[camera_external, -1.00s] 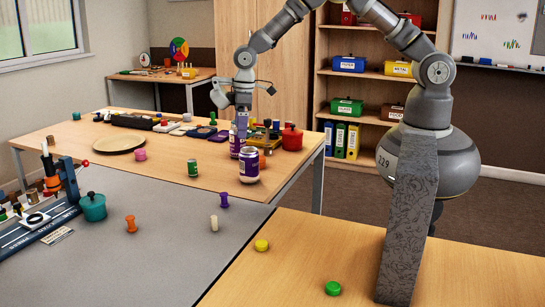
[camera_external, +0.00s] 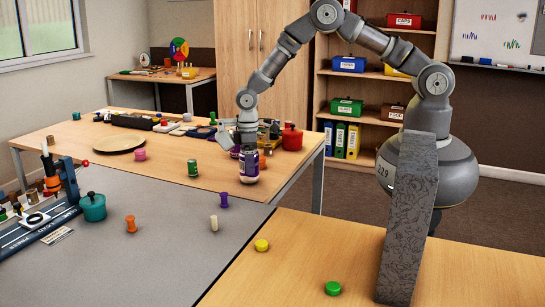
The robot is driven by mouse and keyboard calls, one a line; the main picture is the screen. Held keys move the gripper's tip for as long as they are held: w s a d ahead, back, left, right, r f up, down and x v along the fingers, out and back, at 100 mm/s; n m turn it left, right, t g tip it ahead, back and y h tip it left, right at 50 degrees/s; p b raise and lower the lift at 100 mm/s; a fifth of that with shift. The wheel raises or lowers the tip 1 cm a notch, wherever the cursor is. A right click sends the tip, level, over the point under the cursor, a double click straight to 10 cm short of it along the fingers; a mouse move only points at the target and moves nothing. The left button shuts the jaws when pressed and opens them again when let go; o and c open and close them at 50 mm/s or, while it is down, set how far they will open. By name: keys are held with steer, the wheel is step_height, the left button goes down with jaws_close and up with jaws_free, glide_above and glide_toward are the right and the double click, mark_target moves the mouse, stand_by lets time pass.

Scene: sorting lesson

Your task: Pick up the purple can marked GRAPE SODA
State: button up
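A purple can with a pale label band (camera_external: 249,168) stands upright near the front right edge of the wooden table. Its print is too small to read. A second purple can (camera_external: 235,153) stands just behind it to the left, mostly hidden by my gripper. My gripper (camera_external: 248,147) points down at the top of the front can, very close to or touching it. The fingers are too small and overlapped to tell whether they are open or shut on it.
A small green can (camera_external: 193,168) stands to the left and a red pot (camera_external: 292,138) to the right. A tan plate (camera_external: 119,143) lies farther left. A grey table (camera_external: 170,255) with several coloured pegs is in front. Table space left of the green can is fairly clear.

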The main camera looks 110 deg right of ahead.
steer(key=c, duration=0.8)
steer(key=shift+r, duration=0.15)
